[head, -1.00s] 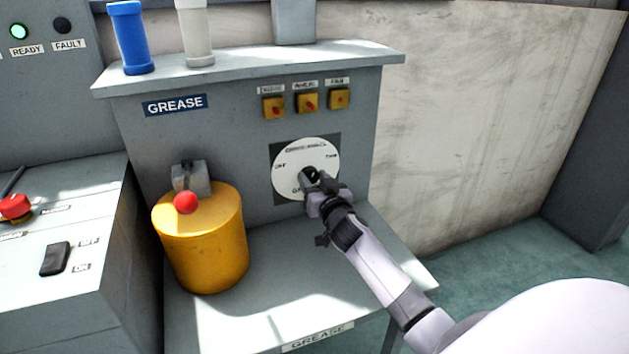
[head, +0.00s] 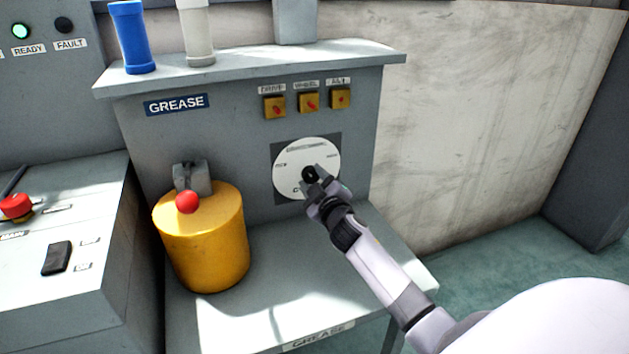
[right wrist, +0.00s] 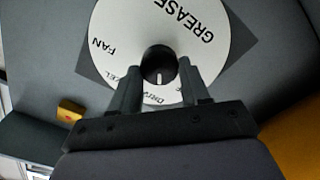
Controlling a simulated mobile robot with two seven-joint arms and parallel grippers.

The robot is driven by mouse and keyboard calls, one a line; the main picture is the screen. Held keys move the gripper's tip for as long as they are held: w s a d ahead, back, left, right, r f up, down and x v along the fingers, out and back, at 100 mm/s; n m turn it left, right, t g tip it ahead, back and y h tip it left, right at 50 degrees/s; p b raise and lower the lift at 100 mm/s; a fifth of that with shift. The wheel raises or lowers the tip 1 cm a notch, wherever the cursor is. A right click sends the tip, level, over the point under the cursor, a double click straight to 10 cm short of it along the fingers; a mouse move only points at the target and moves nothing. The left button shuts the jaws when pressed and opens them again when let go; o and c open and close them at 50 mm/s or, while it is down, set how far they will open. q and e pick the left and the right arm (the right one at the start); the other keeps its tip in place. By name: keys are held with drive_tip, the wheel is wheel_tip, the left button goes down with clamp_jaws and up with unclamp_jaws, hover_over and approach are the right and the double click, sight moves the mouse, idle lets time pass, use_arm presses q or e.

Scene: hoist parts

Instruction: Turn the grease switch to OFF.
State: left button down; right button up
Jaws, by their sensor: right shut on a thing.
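The grease switch is a round white dial (head: 292,158) on a dark square plate, with a black knob (right wrist: 158,60) at its centre. In the right wrist view, the dial face (right wrist: 122,22) shows GREASE, FAN and a partly hidden DRIVE/WHEEL label. A short white mark on the knob points down there, toward the gripper body and the DRIVE/WHEEL side. My right gripper (head: 311,175) is shut on the knob, one finger on each side; its fingers (right wrist: 160,68) show closely in the wrist view. The gripper covers part of the dial's lower right in the head view. My left gripper is not in view.
A yellow canister (head: 200,245) with a red ball (head: 187,202) stands left of the dial on the grey shelf. Three small yellow switches (head: 308,102) sit above the dial. Blue (head: 131,38) and white (head: 196,35) cylinders stand on the top ledge.

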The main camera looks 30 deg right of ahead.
drive_tip(key=n, duration=0.6)
drive_tip(key=shift+f+n, duration=0.15)
drive_tip(key=shift+n, duration=0.25)
idle(0.4)
drive_tip(key=o, duration=1.1)
drive_tip(key=shift+c, duration=0.2)
drive_tip(key=p+v, duration=0.1)
drive_tip(key=v, duration=0.6)
drive_tip(key=shift+s, duration=0.2)
